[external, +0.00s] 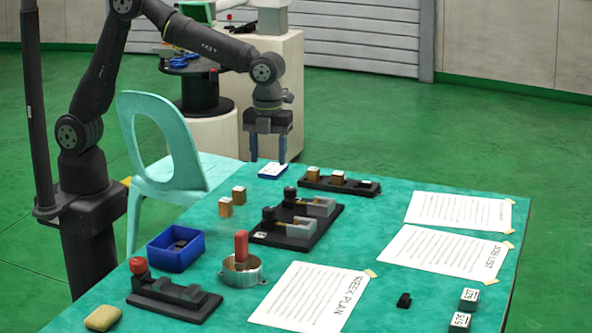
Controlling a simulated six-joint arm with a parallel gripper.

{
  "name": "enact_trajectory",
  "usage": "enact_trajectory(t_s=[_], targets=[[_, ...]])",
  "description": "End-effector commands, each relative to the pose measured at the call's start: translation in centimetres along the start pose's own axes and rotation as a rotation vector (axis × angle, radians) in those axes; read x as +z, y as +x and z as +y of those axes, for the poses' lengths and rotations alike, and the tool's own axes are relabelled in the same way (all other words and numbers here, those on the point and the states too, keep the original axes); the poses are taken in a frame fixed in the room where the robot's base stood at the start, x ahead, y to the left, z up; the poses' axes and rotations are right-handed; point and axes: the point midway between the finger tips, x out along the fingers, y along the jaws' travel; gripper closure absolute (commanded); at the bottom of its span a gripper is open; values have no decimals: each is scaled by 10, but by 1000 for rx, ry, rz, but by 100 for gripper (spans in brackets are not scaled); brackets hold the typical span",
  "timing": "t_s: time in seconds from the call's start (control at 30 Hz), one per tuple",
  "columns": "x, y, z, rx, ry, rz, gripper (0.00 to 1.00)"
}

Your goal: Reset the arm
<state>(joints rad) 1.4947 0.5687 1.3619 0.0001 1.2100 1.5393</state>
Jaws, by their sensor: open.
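My gripper (268,158) points straight down above the far left part of the green table (375,205). Its two dark blue fingers are apart, with nothing seen between them. A small blue and white box (273,171) lies on the table just below the fingertips. I cannot tell how much height lies between them. My arm reaches in from the left, bent over the chair.
Fixtures (297,222), a block rack (339,182), loose brown blocks (225,206), a blue bin (176,248), a red-handled round device (242,266) and a red-knobbed fixture (172,296) crowd the left. Paper sheets (442,253) lie right. A chair (165,165) stands behind.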

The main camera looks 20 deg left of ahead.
Motion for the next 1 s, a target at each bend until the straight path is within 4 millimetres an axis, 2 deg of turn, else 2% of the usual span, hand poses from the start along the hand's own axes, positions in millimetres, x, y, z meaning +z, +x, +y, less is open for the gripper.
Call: enact_trajectory(t_s=[0.03,0.4,0.6,0.8,1.0], targets=[[0,12,1,5,0,0,48],[0,86,1,5,0,0,48],[0,119,1,3,0,0,48],[0,136,1,2,-1,0,48],[0,139,1,1,-1,0,48]])
